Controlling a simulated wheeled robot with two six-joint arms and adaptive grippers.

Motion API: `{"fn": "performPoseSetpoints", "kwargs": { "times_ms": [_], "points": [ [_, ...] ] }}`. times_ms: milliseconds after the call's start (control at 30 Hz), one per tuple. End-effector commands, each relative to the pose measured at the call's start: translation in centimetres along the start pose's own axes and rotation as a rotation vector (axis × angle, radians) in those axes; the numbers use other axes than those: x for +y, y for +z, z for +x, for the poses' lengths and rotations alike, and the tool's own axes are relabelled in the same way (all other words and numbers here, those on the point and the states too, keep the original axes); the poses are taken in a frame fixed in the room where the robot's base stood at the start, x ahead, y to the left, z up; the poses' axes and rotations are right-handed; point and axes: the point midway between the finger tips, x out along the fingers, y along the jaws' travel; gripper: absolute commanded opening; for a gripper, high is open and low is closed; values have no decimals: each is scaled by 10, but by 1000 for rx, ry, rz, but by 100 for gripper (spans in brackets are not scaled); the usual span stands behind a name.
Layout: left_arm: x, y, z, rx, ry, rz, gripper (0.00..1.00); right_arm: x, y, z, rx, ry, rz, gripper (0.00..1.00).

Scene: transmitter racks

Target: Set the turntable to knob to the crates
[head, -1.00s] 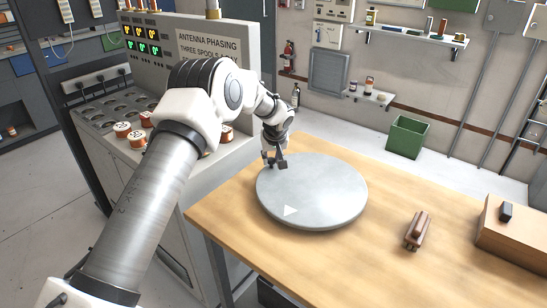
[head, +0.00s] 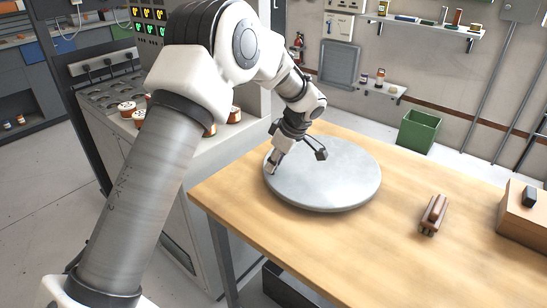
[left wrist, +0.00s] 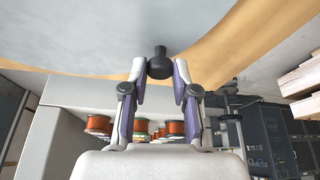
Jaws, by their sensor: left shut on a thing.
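The turntable (head: 335,180) is a round light grey disc on the wooden table. My left gripper (head: 290,158) is at its left rim in the head view, fingers pointing down. In the left wrist view, a small black knob (left wrist: 159,64) stands at the disc's edge. My left gripper's fingertips are closed around this knob. In the head view the knob is hidden by the gripper. The white arrow mark on the disc cannot be seen now. The crates cannot be clearly made out. My right gripper is not in view.
The wooden table (head: 375,250) is clear in front of the disc. A brown block on a small stand (head: 434,214) and a wooden box (head: 522,222) lie to the right. A green bin (head: 418,132) stands behind. A console with orange spools (head: 127,108) is at left.

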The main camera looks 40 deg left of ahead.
Motion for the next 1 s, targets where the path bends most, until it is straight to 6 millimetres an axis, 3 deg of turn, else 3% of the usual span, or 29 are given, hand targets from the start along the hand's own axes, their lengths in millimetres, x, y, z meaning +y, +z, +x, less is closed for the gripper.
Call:
{"fn": "performPoseSetpoints", "kwargs": {
  "times_ms": [400,700,1000],
  "points": [
    [-31,42,-16,2,-153,-343,0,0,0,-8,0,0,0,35],
    [-38,65,-24,2,-222,-507,0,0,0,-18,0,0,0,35],
    [-40,74,-26,1,-248,-568,0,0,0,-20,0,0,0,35]
  ]
}}
